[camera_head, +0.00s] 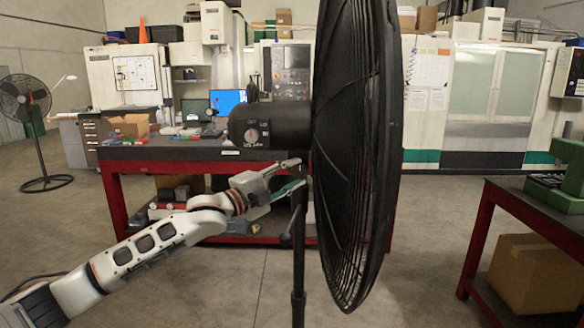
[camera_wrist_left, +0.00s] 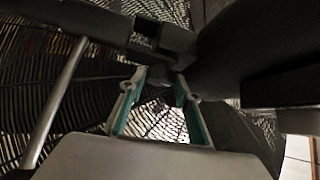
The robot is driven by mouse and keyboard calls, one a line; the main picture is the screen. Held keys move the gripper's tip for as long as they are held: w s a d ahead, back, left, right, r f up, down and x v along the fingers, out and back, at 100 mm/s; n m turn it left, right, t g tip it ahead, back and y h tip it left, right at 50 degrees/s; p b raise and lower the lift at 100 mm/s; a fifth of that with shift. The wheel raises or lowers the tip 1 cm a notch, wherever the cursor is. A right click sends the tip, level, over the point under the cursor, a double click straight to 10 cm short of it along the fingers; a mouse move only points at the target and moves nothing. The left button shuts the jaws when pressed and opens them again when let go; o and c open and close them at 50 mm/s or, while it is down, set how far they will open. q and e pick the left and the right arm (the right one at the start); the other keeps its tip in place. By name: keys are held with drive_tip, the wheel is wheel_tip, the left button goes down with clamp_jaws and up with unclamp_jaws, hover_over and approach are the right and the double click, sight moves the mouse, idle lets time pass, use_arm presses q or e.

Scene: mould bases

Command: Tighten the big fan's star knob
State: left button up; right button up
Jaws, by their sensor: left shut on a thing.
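The big fan (camera_head: 360,150) stands in front of me, with its black cage seen nearly edge-on. Its dark motor housing (camera_head: 270,125), with a dial on the back, points left. The pole (camera_head: 298,255) runs down below it. My left gripper (camera_head: 302,173) reaches in from the left, just under the housing. Its fingers are closed around the dark star knob at the fan's neck. The fingers hide most of the knob in the head view. In the left wrist view the teal-edged fingers (camera_wrist_left: 160,82) meet dark parts there, and the knob's outline is unclear. My right gripper is out of view.
A red-framed workbench (camera_head: 112,195) stands behind, and another bench (camera_head: 480,235) is at the right with a cardboard box (camera_head: 535,270) below. A smaller fan (camera_head: 25,100) stands far left. The floor between is clear.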

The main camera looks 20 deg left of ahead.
use_arm(q)
drive_tip(key=shift+r, duration=0.15)
drive_tip(key=o, duration=1.1)
drive_tip(key=shift+d, duration=0.1)
drive_tip(key=shift+s+a+f, duration=0.15)
drive_tip(key=shift+a+f, duration=0.05)
drive_tip(key=shift+f, duration=0.05)
drive_tip(key=v, duration=1.1)
drive_tip(key=shift+s, duration=0.25)
drive_tip(key=shift+a, duration=0.15)
